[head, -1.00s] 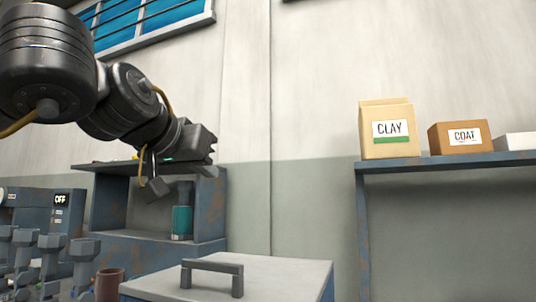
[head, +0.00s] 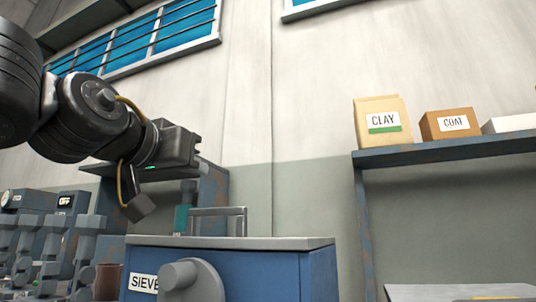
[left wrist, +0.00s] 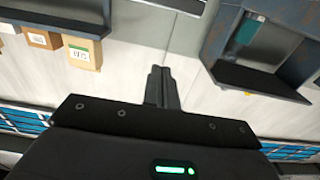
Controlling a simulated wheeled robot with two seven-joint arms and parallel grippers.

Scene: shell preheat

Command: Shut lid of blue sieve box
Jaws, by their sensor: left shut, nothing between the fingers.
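The blue sieve box (head: 255,272) stands at the bottom middle of the head view, with a SIEVE label (head: 143,283) and a round grey part on its front. Its grey lid (head: 285,243) shows nearly edge-on, lying flat along the top, with a handle (head: 218,212) upright on it. No gap shows under the lid from this side. My left gripper (head: 197,143) is above and left of the handle, apart from the box. In the left wrist view its fingers (left wrist: 161,88) are together and empty. My right gripper is not in view.
A shelf (head: 450,150) at right holds a CLAY bag (head: 383,122), a COAT box (head: 447,124) and a white item. A blue cabinet (head: 212,190) with a teal bottle (head: 181,218) stands behind. Grey apparatus (head: 50,240) and a brown cup (head: 107,280) are at left.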

